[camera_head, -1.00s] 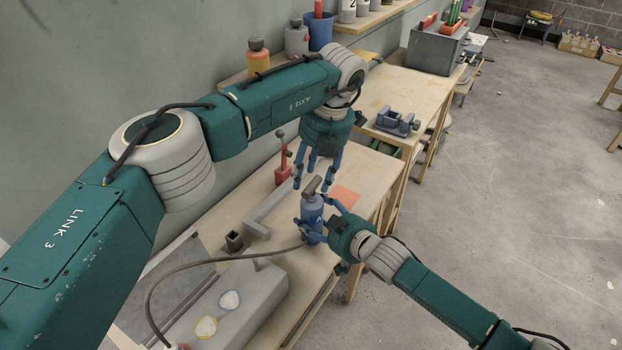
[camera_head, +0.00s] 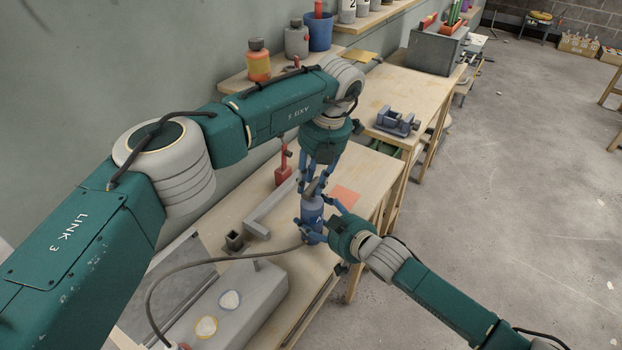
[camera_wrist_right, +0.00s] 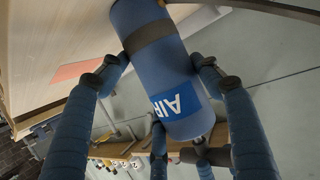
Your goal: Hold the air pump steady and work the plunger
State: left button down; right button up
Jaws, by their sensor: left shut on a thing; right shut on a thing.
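The air pump is a blue upright cylinder (camera_head: 312,213) on the bench, with a hose at its base. Its dark plunger handle (camera_head: 313,187) is at the top, partly covered by fingers. My left gripper (camera_head: 315,181) comes down from above and is shut on the handle. My right gripper (camera_head: 318,220) is shut around the pump body from the right. In the right wrist view the pump body (camera_wrist_right: 165,65) shows a dark band and an upside-down "AIR" label, with my right fingers (camera_wrist_right: 155,72) on both sides. The handle end is crowded by fingers at the bottom.
A grey angled bar (camera_head: 268,208), a small dark square holder (camera_head: 235,241), a red tool (camera_head: 283,173) and an orange sheet (camera_head: 346,196) lie around the pump. A vise (camera_head: 397,121) is on the farther bench.

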pick_arm(q)
jog(key=shift+a+f, duration=0.1)
jog(key=shift+f, duration=0.6)
jog(key=c, duration=1.4)
grip_release()
jog(key=shift+f, duration=0.1)
notch_tip(320, 180, up, 12)
jog(key=s+d, duration=0.1)
jog(key=d, duration=0.1)
jog(key=shift+d, duration=0.15)
jog(key=shift+f, duration=0.1)
